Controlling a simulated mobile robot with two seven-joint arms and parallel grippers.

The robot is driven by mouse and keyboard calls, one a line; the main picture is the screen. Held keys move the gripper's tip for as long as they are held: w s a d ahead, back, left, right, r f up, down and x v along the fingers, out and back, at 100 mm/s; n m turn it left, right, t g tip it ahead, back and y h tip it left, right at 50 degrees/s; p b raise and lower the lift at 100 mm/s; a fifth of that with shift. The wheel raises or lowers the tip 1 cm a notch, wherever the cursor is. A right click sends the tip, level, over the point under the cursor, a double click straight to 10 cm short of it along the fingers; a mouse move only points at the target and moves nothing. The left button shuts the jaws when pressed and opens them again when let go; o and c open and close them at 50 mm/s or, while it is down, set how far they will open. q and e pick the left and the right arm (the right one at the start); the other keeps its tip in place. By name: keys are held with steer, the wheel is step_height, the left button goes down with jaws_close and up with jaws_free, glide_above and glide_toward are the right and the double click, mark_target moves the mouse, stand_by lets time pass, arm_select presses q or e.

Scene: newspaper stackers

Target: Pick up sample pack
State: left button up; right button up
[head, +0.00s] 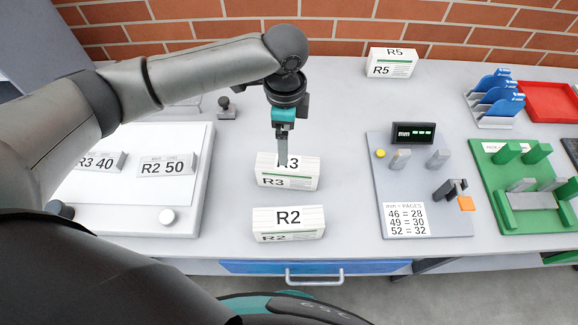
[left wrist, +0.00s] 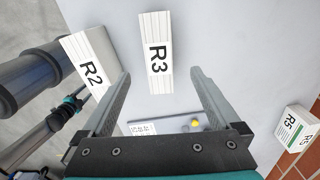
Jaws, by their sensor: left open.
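Three white packs stand on the grey table: R3 (head: 287,180), R2 (head: 288,231) and R5 (head: 392,69). R3 is in the middle, R2 nearer the front edge, R5 at the back right. My left gripper (head: 283,158) points down at R3, its fingers overlapping the top of the pack in the head view. In the left wrist view the gripper (left wrist: 161,74) is open, and R3 (left wrist: 157,55) shows in the gap, beyond the fingertips. R2 (left wrist: 90,70) lies beside the left finger. Contact with R3 cannot be told. My right gripper is not seen.
A white board with plates R3 40 and R2 50 (head: 166,167) lies left. A grey gauge plate (head: 440,222) with a display (head: 413,132) stands right, beside a green fixture (head: 548,216). Blue racks (head: 497,98) and a red tray (head: 550,103) are behind. Table between R3 and R5 is clear.

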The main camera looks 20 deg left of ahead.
mark_target(288, 171)
arm_select(q)
steer(key=f, duration=0.7)
steer(key=f+b, duration=0.1)
steer(key=f, duration=0.5)
steer(key=shift+s+d+f, duration=0.1)
steer(key=shift+d+f, duration=0.1)
steer(key=shift+f, duration=0.2)
jaws_close()
steer(key=shift+r, duration=0.1)
